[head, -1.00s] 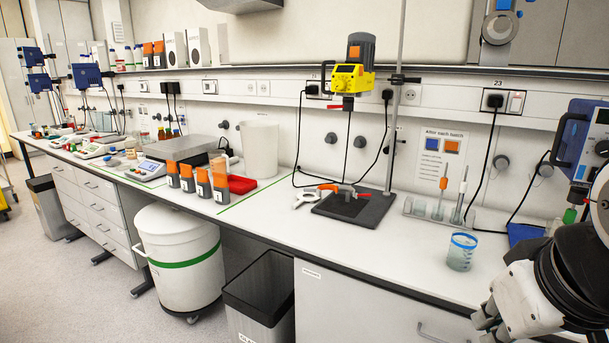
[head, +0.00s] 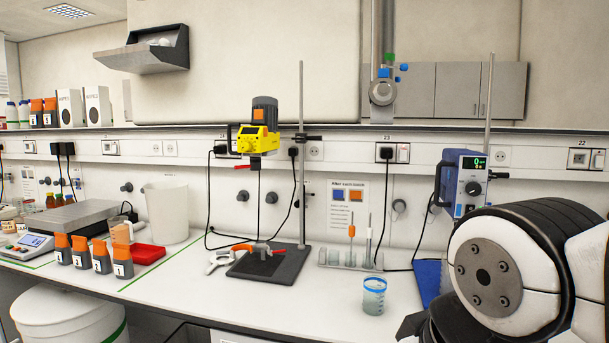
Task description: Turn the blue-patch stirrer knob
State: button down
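The blue stirrer (head: 454,170) hangs on a stand at the right of the bench. My arm covers the area below and right of this stirrer. A yellow stirrer (head: 257,140) with an orange patch hangs at the middle. My gripper's fingers cannot be made out; only large black and white parts of my arm show at the lower right. The knob appears clear of my arm.
A beaker with a blue rim (head: 374,296) stands near the front edge. A tube rack (head: 350,261) is behind it. A wall sign (head: 347,207) shows a blue and an orange square.

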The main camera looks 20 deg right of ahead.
aim_at(473, 188)
jog(key=z, duration=1.05)
